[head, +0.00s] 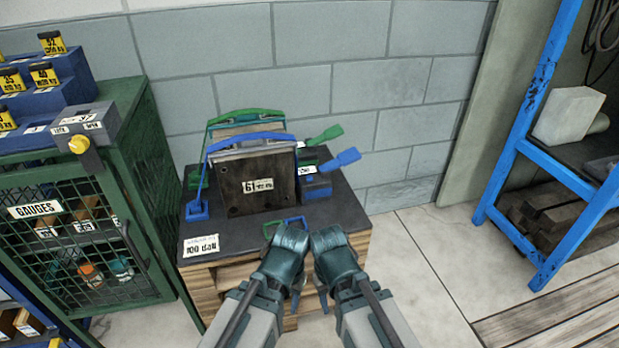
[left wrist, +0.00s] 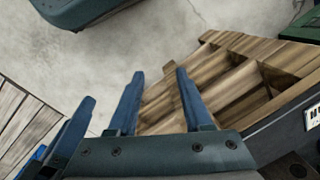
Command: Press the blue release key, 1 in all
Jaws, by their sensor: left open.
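A dark mould plate marked 61 (head: 257,182) stands upright on a black-topped wooden stand in the head view, with a blue clamp handle (head: 252,138) across its top. A blue paddle-shaped key (head: 345,159) sticks out to its right from a blue block (head: 316,187).
A second assembly with a green handle (head: 245,114) and green paddle (head: 328,134) stands behind. A green mesh cabinet (head: 155,200) is left, a blue rack (head: 530,130) right. Low blue and green loops (head: 295,220) lie near the stand's front edge. Floor right of the stand is clear.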

